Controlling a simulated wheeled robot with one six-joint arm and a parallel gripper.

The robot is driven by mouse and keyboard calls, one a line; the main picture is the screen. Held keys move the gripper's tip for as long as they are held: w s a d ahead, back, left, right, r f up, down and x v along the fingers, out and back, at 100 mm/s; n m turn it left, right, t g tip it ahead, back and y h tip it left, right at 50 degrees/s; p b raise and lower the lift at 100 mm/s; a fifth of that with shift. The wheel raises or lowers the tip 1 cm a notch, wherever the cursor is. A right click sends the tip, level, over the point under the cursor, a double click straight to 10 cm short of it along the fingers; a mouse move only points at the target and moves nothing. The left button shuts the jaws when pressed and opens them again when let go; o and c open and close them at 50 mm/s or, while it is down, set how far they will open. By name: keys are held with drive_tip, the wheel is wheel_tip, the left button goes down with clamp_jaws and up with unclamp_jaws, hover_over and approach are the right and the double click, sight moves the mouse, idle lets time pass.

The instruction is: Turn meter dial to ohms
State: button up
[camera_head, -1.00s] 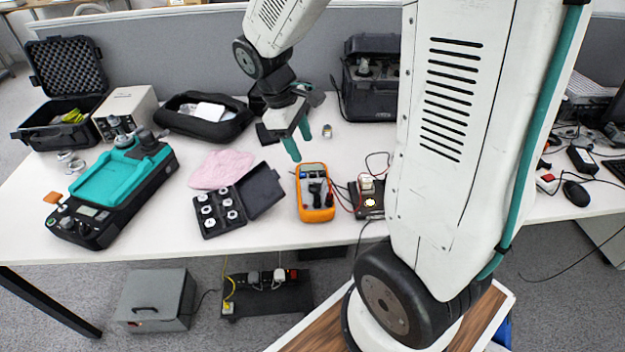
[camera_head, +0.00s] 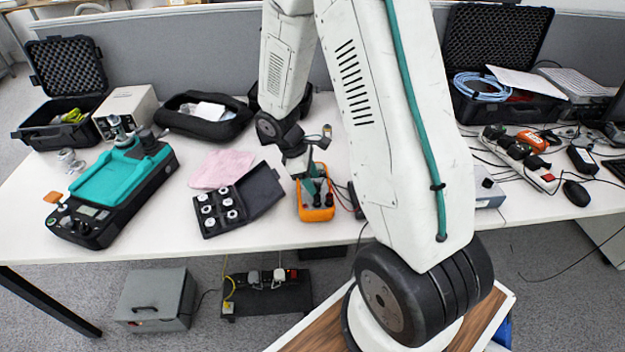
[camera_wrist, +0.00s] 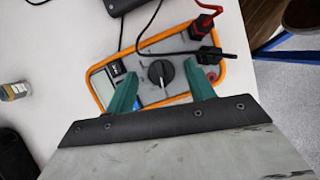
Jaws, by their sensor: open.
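The orange multimeter (camera_head: 317,212) lies on the white table, partly covered by my gripper in the head view. In the wrist view, the multimeter (camera_wrist: 148,42) shows its orange rim, grey face and a display at the left. Its round black dial (camera_wrist: 160,72) sits in the middle of the face. My gripper (camera_wrist: 163,82) is open, its two green fingers apart to the left and right of the dial. In the head view, my gripper (camera_head: 313,185) is over the multimeter. Whether the fingers touch the dial or face cannot be told. The dial's markings are too small to read.
A red plug (camera_wrist: 205,22) and black leads cross the meter's right end. Left of the meter are a black case with white parts (camera_head: 222,208), a pink cloth (camera_head: 222,167) and a teal-topped device (camera_head: 120,180). A power strip (camera_head: 520,157) lies at right.

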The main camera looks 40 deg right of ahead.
drive_tip(key=shift+s+f, duration=0.1)
drive_tip(key=shift+f, duration=0.15)
drive_tip(key=shift+c, duration=0.3)
drive_tip(key=c, duration=0.9)
drive_tip(key=shift+d+m, duration=0.1)
drive_tip(key=shift+m, duration=0.3)
drive_tip(key=m+y, duration=0.1)
drive_tip(key=m, duration=0.2)
drive_tip(key=shift+m+g+y, duration=0.3)
drive_tip(key=shift+g, duration=0.1)
drive_tip(key=shift+d+m+y, duration=0.15)
drive_tip(key=shift+m+y, duration=0.45)
drive_tip(key=shift+m, duration=1.1)
